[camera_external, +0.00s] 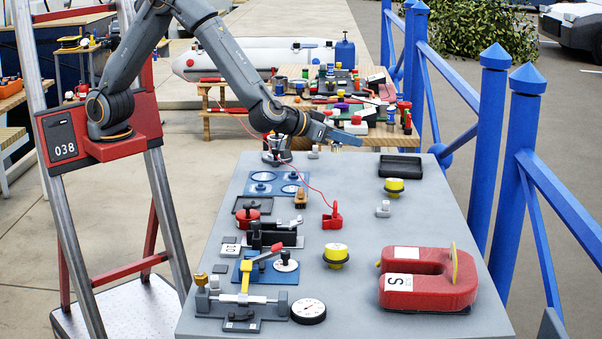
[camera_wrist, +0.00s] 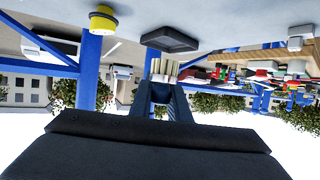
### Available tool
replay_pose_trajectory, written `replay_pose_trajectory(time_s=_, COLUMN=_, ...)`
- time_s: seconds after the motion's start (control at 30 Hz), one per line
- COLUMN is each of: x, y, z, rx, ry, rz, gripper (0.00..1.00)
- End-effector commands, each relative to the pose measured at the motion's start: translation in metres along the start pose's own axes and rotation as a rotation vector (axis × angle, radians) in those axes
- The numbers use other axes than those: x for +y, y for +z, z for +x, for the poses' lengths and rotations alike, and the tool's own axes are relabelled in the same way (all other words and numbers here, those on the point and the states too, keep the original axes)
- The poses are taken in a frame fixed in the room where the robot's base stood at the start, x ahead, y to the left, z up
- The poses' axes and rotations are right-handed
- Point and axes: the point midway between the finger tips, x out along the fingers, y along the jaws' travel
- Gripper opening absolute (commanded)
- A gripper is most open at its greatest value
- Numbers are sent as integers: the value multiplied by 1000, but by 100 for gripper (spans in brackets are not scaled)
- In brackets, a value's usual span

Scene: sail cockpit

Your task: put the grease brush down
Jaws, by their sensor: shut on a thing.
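My gripper (camera_external: 338,134) reaches over the far end of the grey table, above its surface. In the wrist view its dark fingers (camera_wrist: 166,92) are shut on the grease brush (camera_wrist: 163,70), whose pale bristles stick out past the fingertips. The brush's handle is hidden between the fingers, and in the external view the brush is too small to make out clearly. A shallow black tray (camera_external: 400,168) lies at the table's far right, to the right of my gripper. The tray also shows in the wrist view (camera_wrist: 170,40), apart from the brush.
A red horseshoe magnet (camera_external: 430,279) fills the near right. Fixtures line the left side. Blue railings (camera_external: 487,150) run along the right.

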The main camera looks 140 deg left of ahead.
Motion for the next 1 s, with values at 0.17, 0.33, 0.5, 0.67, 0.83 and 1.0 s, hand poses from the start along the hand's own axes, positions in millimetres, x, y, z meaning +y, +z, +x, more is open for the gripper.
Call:
replay_pose_trajectory(time_s=0.17, x=50, y=10, z=-27, rx=0, ry=58, rz=21, gripper=0)
replay_pose_trajectory(time_s=0.33, x=68, y=21, z=-35, rx=-2, ry=78, rz=31, gripper=0)
replay_pose_trajectory(time_s=0.5, x=69, y=48, z=-25, rx=-4, ry=79, rz=34, gripper=0)
replay_pose_trajectory(time_s=0.67, x=69, y=68, z=-16, rx=-2, ry=80, rz=32, gripper=0)
replay_pose_trajectory(time_s=0.83, x=69, y=78, z=-12, rx=-2, ry=80, rz=30, gripper=0)
replay_pose_trajectory(time_s=1.0, x=69, y=99, z=-4, rx=-3, ry=80, rz=32, gripper=0)
